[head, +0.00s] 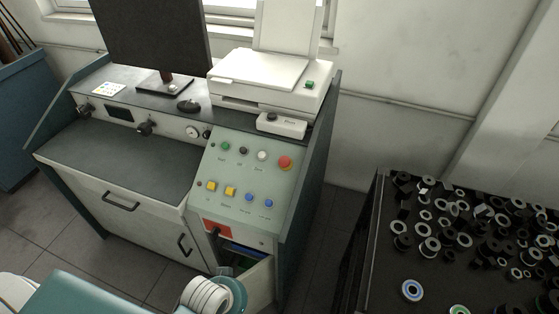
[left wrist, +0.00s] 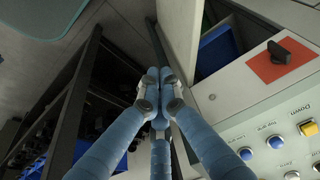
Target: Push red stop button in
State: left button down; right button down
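The red stop button (head: 284,162) is a round red knob at the upper right of the sloped, pale green control panel (head: 232,172). In the head view it stands clear, with nothing touching it. In the left wrist view the red button is not visible. My left gripper (left wrist: 153,88) has blue fingers that meet at their tips, with nothing seen between them. It is low in front of the cabinet, apart from the button. In the head view only part of the left arm shows at the bottom edge; its fingers cannot be made out clearly. My right gripper is in neither view.
Green, black and white buttons, yellow (head: 230,191) and blue buttons share the panel. Below are a red plate with a black rotary switch (left wrist: 279,53) and an open drawer (head: 256,279). A printer (head: 268,80) stands behind. A dark table (head: 385,235) of ring parts is right.

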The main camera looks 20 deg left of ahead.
pick_arm(q)
jog(key=w+r+n+t, duration=0.1)
jog(key=w+r+t, duration=1)
jog(key=w+r, duration=1.3)
jog(key=shift+w+a+r+n+t, duration=0.15)
jog(key=shift+a+r+n+t, duration=0.1)
jog(key=shift+a+n+t, duration=0.1)
jog(key=p, duration=0.2)
send_near(285, 163)
jog(key=w+r, duration=0.4)
jog(key=w, duration=0.1)
jog(key=shift+w+a+f+p, duration=0.2)
jog(key=shift+w+f, duration=0.35)
jog(key=shift+f, duration=0.35)
jog(key=shift+w+a+f+p, duration=0.2)
jog(key=shift+w+f, duration=0.4)
jog(key=shift+f, duration=0.3)
